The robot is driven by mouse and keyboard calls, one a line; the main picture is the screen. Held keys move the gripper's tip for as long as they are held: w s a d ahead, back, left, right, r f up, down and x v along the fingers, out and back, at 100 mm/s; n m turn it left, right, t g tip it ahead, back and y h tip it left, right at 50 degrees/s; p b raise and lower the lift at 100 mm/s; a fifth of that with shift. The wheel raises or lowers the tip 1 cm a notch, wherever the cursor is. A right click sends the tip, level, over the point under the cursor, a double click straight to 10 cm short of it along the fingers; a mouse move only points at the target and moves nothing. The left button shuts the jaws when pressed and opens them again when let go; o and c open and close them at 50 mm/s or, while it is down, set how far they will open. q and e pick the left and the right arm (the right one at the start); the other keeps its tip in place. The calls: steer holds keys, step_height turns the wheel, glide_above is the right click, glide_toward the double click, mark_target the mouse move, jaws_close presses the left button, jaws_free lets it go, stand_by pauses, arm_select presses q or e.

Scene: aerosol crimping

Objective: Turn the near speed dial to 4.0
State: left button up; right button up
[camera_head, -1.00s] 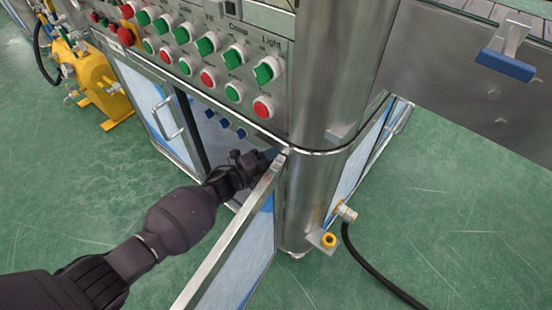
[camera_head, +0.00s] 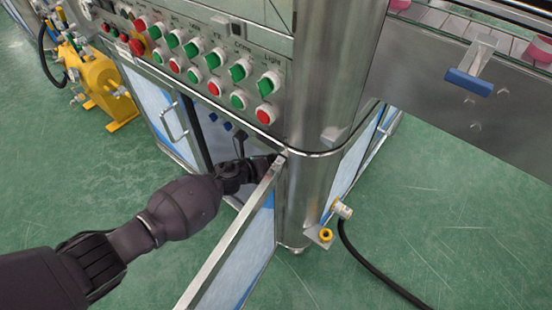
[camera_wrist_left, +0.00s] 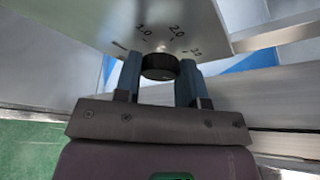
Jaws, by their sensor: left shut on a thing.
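The near speed dial (camera_wrist_left: 160,67) is a round black knob on a pale panel (camera_wrist_left: 190,25) in the left wrist view. Printed marks 1.0, 2.0 and one that looks like 3.0 run around it. A small white spot shows at its top edge, between 1.0 and 2.0. My left gripper (camera_wrist_left: 159,72) has its two blue fingers on either side of the knob, shut on it. In the head view my left arm (camera_head: 185,205) reaches into the open cabinet, and its fingertips are mostly hidden. My right gripper is not in view.
The open cabinet door (camera_head: 235,245) stands close to the right of my left arm. Above is a control panel (camera_head: 205,60) with green and red knobs. A steel column (camera_head: 325,100) stands to the right. A black hose (camera_head: 375,275) lies on the green floor.

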arm_select(q)
steer(key=m+y+p, duration=0.1)
steer(key=m, duration=0.1)
steer(key=m+y+p, duration=0.1)
steer(key=m, duration=0.1)
steer(key=shift+s+d+t+y, duration=0.1)
steer(key=shift+t+y, duration=0.2)
steer(key=shift+t, duration=0.1)
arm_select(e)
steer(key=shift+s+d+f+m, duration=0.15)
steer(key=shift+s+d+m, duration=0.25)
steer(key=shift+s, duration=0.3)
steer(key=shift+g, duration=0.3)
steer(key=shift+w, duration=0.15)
arm_select(q)
steer(key=o, duration=0.9)
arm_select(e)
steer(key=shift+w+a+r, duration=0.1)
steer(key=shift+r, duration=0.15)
arm_select(q)
steer(key=shift+r, duration=0.15)
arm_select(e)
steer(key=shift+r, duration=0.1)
